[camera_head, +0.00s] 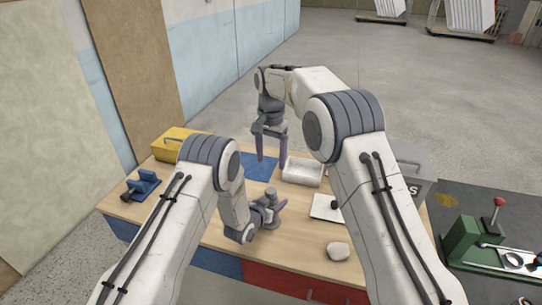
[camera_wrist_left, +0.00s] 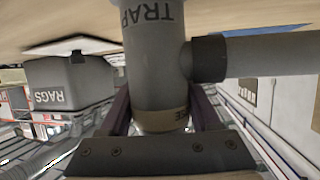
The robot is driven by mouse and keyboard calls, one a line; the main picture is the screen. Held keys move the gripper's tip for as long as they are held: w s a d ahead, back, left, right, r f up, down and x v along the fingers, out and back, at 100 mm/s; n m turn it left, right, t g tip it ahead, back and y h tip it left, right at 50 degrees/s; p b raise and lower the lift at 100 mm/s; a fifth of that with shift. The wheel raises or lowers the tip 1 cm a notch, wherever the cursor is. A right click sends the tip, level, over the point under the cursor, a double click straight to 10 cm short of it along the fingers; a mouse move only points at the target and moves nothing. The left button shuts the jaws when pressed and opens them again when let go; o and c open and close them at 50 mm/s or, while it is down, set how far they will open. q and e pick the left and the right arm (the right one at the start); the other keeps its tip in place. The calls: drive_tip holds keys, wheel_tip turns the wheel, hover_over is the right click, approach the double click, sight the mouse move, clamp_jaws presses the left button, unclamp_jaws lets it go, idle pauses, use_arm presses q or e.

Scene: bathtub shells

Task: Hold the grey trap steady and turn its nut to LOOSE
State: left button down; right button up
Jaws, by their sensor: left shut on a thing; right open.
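The grey trap (camera_wrist_left: 155,60) fills the middle of the left wrist view, with TRAP lettered on its body and a side pipe (camera_wrist_left: 265,55) running right from a dark collar. A beige band (camera_wrist_left: 160,120) near its lower end shows the tail of a word, partly hidden. My left gripper (camera_wrist_left: 160,112) is shut on the trap, one purple finger each side. In the head view my left gripper (camera_head: 276,210) is low over the table, where I cannot clearly tell the trap from it. My right gripper (camera_head: 272,155) is open and empty, pointing down above the blue mat (camera_head: 259,173).
The wooden table (camera_head: 290,240) also bears a yellow toolbox (camera_head: 172,144), a blue fixture (camera_head: 141,187), a white tray (camera_head: 302,171), a white plate (camera_head: 325,208) and a pale lump (camera_head: 338,251). A grey rags bin (camera_wrist_left: 70,82) and a green machine (camera_head: 468,243) stand to the right.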

use_arm(q)
drive_tip(key=shift+c, duration=0.2)
unclamp_jaws()
drive_tip(key=shift+s+a, duration=0.1)
